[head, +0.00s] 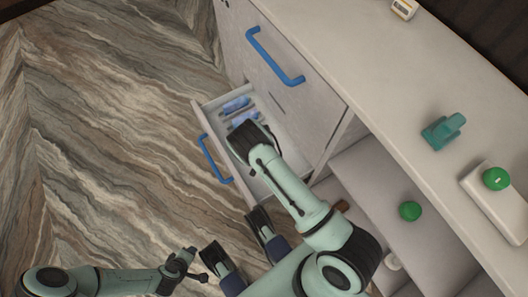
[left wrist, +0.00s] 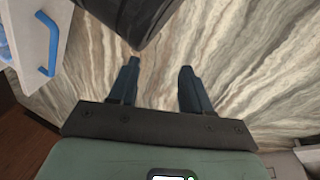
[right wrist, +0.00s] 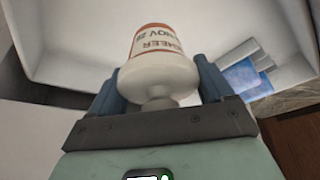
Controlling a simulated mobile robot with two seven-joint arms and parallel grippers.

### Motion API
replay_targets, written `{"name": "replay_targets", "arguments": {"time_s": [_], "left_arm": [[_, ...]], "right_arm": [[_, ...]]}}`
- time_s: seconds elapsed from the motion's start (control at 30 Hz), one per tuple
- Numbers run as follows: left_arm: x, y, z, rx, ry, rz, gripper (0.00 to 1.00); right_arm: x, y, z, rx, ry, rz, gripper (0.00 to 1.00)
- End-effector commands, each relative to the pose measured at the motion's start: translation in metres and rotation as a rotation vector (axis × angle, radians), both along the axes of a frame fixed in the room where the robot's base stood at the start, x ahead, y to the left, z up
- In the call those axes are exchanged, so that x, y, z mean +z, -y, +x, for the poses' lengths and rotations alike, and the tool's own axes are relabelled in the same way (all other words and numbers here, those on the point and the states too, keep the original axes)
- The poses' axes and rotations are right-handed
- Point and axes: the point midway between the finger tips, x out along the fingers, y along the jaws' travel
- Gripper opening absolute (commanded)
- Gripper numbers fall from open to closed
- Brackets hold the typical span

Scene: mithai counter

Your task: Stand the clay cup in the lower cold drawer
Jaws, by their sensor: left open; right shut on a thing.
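The clay cup (right wrist: 158,70), pale with an orange-red band and printed lettering, is between the fingers of my right gripper (right wrist: 158,88), which is shut on it. The lettering reads upside down in the right wrist view. In the head view my right arm hides that gripper and the cup. The lower cold drawer (head: 212,103) is pulled open, with a blue handle (head: 214,160) and blue packs (head: 236,105) at its far end. The drawer front also shows in the left wrist view (left wrist: 38,28). My left gripper (left wrist: 158,80) is open and empty over the floor.
A closed upper drawer with a blue handle (head: 275,62) is above. The counter top (head: 385,85) holds a teal object (head: 443,131) and a green ball (head: 495,179) on a white block. Another green ball (head: 410,211) is on a lower shelf. The floor at left is clear.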

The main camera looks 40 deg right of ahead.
Motion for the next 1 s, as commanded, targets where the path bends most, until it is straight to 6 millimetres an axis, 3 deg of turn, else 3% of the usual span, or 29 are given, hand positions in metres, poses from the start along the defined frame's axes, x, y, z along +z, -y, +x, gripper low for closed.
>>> {"name": "replay_targets", "arguments": {"time_s": [0.03, 0.17, 0.4, 0.63, 1.0], "left_arm": [[-0.007, -0.003, 0.006, 0.007, 0.014, 0.008, 0.48], [-0.013, -0.01, 0.018, 0.019, 0.046, 0.024, 0.48], [-0.023, -0.011, 0.007, 0.019, 0.009, 0.021, 0.48], [-0.044, -0.014, -0.015, 0.024, -0.064, 0.02, 0.48], [-0.046, -0.015, -0.019, 0.024, -0.077, 0.019, 0.48]], "right_arm": [[-0.017, 0.001, -0.001, 0.0, -0.002, -0.001, 0.45], [-0.039, 0.0, 0.0, 0.001, 0.0, 0.0, 0.45], [-0.055, 0.0, 0.0, 0.001, 0.0, 0.0, 0.45], [-0.089, 0.0, 0.0, 0.001, 0.0, 0.0, 0.45], [-0.092, 0.0, 0.001, 0.0, 0.001, 0.0, 0.45]]}}
